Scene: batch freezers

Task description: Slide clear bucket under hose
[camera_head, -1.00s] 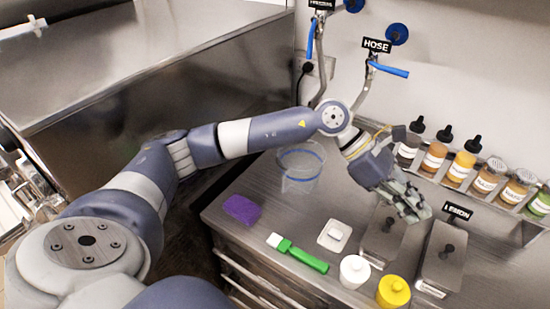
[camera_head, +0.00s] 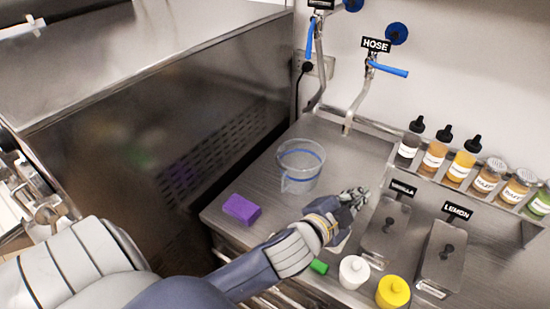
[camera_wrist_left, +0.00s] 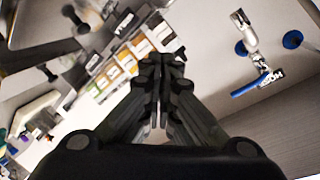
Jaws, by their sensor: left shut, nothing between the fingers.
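The clear bucket (camera_head: 301,168) with a blue band stands upright on the steel counter (camera_head: 335,140), at its back left. The hose (camera_head: 357,98) is a metal pipe with a blue lever, under a black HOSE sign (camera_head: 376,45) on the back wall. It also shows in the left wrist view (camera_wrist_left: 247,36). The bucket stands left of and in front of the pipe. My left gripper (camera_head: 358,196) is to the right of the bucket and apart from it, over the counter. Its fingers are closed together and empty in the left wrist view (camera_wrist_left: 162,75). My right gripper is not in view.
A purple sponge (camera_head: 241,209) lies left of the bucket. Lidded steel bins (camera_head: 386,232), a white jar (camera_head: 354,271) and a yellow jar (camera_head: 392,292) stand at the right front. Bottles (camera_head: 436,150) line the back shelf. A green-handled tool (camera_head: 319,267) is partly hidden by my arm.

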